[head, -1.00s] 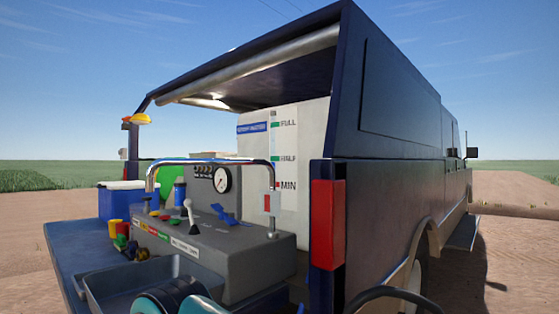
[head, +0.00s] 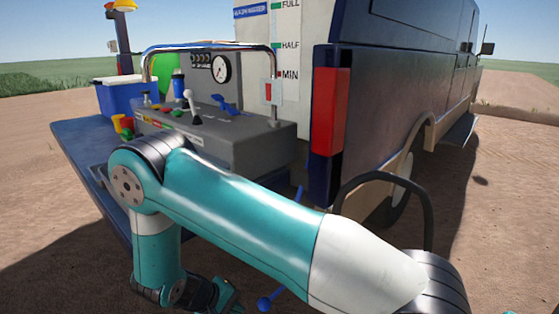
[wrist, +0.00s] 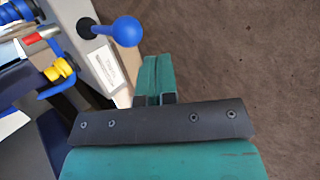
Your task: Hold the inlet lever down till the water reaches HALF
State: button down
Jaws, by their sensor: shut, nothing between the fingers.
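A lever with a blue ball knob (wrist: 125,31) sticks out beside a grey panel in the wrist view. In the head view a blue ball-ended lever (head: 264,303) hangs below the truck's rear corner. No readable label marks either as the inlet lever. My gripper (wrist: 153,75) is shut and empty, just below and right of the knob in the wrist picture, apart from it. In the head view my gripper (head: 228,298) shows low, left of the blue ball, partly cut off. The white water tank (head: 258,35) carries FULL, HALF and MIN marks; the water level is too small to tell.
A blue cooler (head: 125,95) is at left. A black hose (head: 385,180) arches at the right rear. Bare ground lies right of my gripper.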

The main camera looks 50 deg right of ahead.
jog(key=v, duration=0.4)
jog(key=shift+w+a+r, duration=0.1)
jog(key=shift+a+r, duration=0.15)
jog(key=shift+a, duration=0.1)
jog(key=s+a+r+n+t+y+p, duration=0.1)
jog(key=s+a+r+y+p, duration=0.2)
jog(key=r, duration=0.7)
jog(key=s+a+r+n+y+p, duration=0.2)
jog(key=s+a+r+y, duration=0.1)
jog(key=r, duration=0.8)
jog(key=s+a+r+n+t+y+p, duration=0.1)
jog(key=s+a+r+y+p, duration=0.25)
jog(key=r, duration=0.65)
jog(key=s+a+r+n+y+p, duration=0.1)
jog(key=s+r+n+y, duration=0.1)
jog(key=s+r, duration=0.7)
jog(key=shift+s+a+n+p, duration=0.3)
jog(key=shift+a+n+p, duration=0.1)
jog(key=shift+n, duration=0.5)
jog(key=shift+d, duration=0.1)
